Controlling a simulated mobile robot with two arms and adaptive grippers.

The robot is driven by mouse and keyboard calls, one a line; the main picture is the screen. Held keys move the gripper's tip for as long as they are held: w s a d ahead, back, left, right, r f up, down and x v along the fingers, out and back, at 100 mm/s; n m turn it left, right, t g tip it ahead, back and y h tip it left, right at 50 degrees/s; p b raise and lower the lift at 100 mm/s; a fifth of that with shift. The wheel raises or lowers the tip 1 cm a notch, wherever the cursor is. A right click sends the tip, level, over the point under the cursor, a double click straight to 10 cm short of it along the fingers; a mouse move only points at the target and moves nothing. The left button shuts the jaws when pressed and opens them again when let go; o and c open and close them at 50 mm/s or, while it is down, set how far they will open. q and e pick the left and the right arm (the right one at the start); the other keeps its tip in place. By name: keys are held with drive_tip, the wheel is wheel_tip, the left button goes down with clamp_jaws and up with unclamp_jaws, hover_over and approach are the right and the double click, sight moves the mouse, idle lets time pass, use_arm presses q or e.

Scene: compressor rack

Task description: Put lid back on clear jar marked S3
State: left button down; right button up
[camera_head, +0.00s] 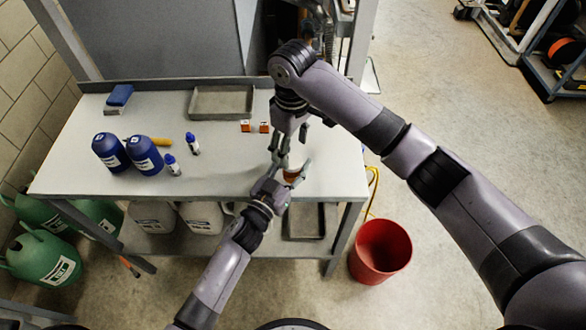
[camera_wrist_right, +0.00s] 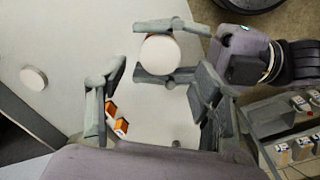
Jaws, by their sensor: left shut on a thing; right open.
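A small jar with amber contents (camera_head: 292,177) is at the front right of the bench in the head view, partly hidden by fingers. My left gripper (camera_head: 289,170) is shut on it. In the right wrist view the jar shows as a pale round top (camera_wrist_right: 160,55) between the left fingers; I cannot tell whether that is a lid or the open mouth. A white disc (camera_wrist_right: 33,79), perhaps the lid, lies apart on the bench. My right gripper (camera_head: 289,138) is open and empty, above the bench just behind the jar. The S3 mark is not readable.
Two small orange boxes (camera_head: 255,127) lie behind the grippers. A grey tray (camera_head: 222,102) is at the back. Two blue bottles (camera_head: 127,153) and two small blue-capped vials (camera_head: 181,155) stand left. A red bucket (camera_head: 380,252) is on the floor. The bench middle is clear.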

sight(292, 161)
drive_tip(key=shift+r, duration=0.15)
drive_tip(key=shift+r, duration=0.35)
wheel_tip(292, 161, up, 3)
drive_tip(key=n, duration=0.3)
drive_tip(key=shift+f, duration=0.1)
drive_tip(key=shift+f, duration=4.05)
